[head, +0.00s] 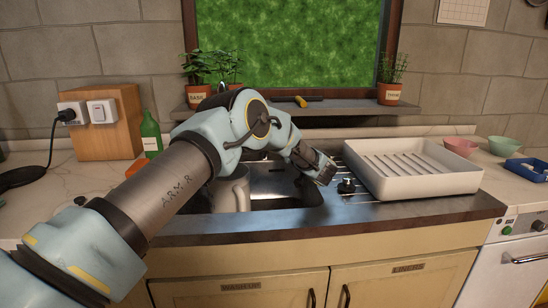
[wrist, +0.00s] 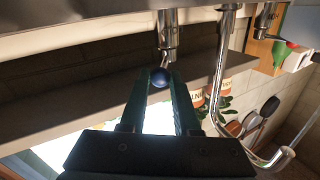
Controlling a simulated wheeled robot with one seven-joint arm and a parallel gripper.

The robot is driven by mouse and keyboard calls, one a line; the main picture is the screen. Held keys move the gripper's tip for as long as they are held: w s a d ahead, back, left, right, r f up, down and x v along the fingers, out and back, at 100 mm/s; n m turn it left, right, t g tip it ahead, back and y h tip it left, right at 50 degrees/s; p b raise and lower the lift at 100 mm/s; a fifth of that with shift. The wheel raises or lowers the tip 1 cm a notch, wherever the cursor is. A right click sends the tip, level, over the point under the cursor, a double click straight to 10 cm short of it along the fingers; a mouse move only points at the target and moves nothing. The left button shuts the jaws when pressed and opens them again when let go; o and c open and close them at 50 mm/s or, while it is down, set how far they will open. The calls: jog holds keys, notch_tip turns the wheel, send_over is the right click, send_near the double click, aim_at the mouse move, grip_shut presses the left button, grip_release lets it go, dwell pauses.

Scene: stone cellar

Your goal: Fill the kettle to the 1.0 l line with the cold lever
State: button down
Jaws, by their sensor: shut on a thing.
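My gripper (wrist: 160,88) is shut on the blue ball knob (wrist: 159,77) of the cold lever; the knob sits between the fingertips in the wrist view. The lever's chrome body (wrist: 167,35) is just beyond it. A chrome spout (wrist: 219,70) curves beside it to an open end. In the head view a pale grey kettle (head: 232,191) stands in the sink, partly behind my arm. Its level marks and any water inside cannot be made out. The fingertips and the lever are hidden in the head view. No stream of water is clearly visible.
A window sill (head: 335,107) with potted plants runs behind. A green bottle (head: 151,134) and a wooden socket box (head: 97,140) stand left.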

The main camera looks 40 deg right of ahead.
jog(key=shift+d+f+n+y+b, duration=0.1)
jog(key=shift+d+n+y+b, duration=0.5)
jog(key=shift+y, duration=0.5)
jog(key=shift+a, duration=0.1)
jog(key=c, duration=0.6)
grip_release()
jog(key=shift+w, duration=0.1)
jog(key=shift+c, duration=0.2)
notch_tip(320, 180, up, 10)
jog(key=b, duration=0.2)
